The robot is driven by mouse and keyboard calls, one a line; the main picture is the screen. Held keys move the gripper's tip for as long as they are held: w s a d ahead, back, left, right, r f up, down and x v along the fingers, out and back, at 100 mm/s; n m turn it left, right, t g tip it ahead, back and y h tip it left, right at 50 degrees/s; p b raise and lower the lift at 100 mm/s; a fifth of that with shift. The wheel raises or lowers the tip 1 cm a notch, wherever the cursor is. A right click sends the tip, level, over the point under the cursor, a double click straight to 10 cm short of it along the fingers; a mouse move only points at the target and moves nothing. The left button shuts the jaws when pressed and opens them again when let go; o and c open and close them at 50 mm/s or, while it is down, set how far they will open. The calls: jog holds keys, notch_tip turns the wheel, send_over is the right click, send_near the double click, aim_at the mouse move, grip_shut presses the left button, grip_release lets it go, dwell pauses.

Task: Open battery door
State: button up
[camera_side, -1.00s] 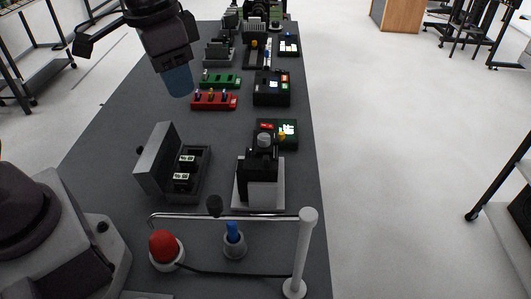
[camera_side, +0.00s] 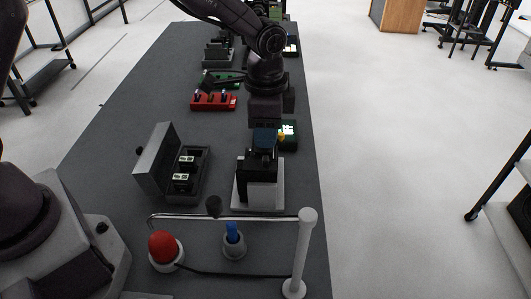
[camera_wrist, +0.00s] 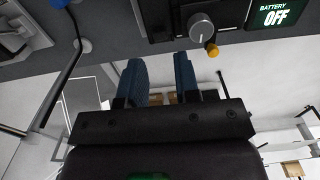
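A black device (camera_side: 262,168) on a white base (camera_side: 241,198) stands near the right table edge in the side view. My gripper (camera_side: 264,140), with blue fingers, points down just above or behind it; I cannot tell whether they touch. In the wrist view my gripper (camera_wrist: 159,65) has its fingers apart with nothing between them. A battery panel with a lit "BATTERY OFF" display (camera_wrist: 280,12) has a grey knob (camera_wrist: 201,26) and an orange knob (camera_wrist: 212,49). A dark box (camera_side: 204,160) holds two small labelled blocks; its grey lid (camera_side: 154,158) stands open. I cannot tell which part is the battery door.
A red button (camera_side: 164,246), a blue button (camera_side: 233,237) and a white post (camera_side: 300,250) with a thin rod stand in front. A red block strip (camera_side: 211,101) and a green one lie farther back. The table's left side (camera_side: 105,140) is clear.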

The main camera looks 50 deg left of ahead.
aim_at(265, 158)
notch_tip(265, 158, down, 6)
jog(key=shift+f, duration=0.1)
jog(key=shift+c, duration=0.4)
grip_shut()
